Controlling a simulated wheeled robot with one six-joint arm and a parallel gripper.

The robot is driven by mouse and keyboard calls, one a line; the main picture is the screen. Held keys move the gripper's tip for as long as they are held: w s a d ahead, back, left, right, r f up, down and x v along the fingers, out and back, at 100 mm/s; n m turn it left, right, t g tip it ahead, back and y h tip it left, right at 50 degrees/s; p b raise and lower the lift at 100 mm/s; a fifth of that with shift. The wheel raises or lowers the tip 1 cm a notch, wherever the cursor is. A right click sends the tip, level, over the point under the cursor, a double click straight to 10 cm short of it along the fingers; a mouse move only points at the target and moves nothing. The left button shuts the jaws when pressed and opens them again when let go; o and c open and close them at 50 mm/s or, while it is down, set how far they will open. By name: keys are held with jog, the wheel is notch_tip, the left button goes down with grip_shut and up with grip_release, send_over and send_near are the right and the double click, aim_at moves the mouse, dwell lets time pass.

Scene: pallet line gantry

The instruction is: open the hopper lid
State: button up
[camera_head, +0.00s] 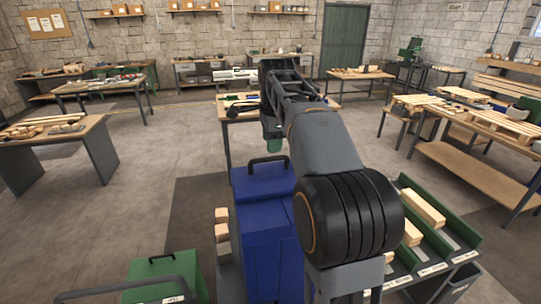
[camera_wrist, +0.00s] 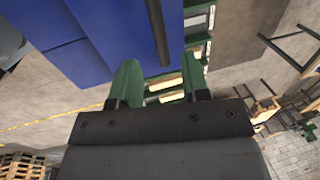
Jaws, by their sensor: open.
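A blue cabinet-like body (camera_head: 264,225), which appears to be the hopper, stands in front of me. Its blue top (camera_head: 258,182), apparently the lid, looks shut and carries a black bar handle (camera_head: 268,159). My gripper (camera_head: 273,140) is above the handle, with its green fingers pointing down. In the wrist view, the open, empty gripper (camera_wrist: 158,82) has the black handle (camera_wrist: 157,35) in line with the gap between its fingers. I cannot tell how far the fingertips are from the bar. My arm hides part of the blue body.
A green box (camera_head: 165,275) with a black handle is at the lower left. Wooden blocks (camera_head: 222,232) sit beside the blue body. A green rack (camera_head: 455,243) with wooden blocks is at the right. A workbench (camera_head: 238,113) stands beyond; open floor lies to the left.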

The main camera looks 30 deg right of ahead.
aim_at(271, 158)
jog(key=shift+w+d+f, duration=0.1)
jog(key=shift+w+f, duration=0.05)
jog(key=shift+f, duration=0.75)
jog(key=shift+w+a+f, duration=0.1)
jog(key=shift+w+f, duration=0.1)
jog(key=shift+f, duration=0.7)
jog(key=shift+w+d+f, duration=0.1)
jog(key=shift+w+f, duration=0.05)
jog(key=shift+f, duration=0.75)
grip_shut()
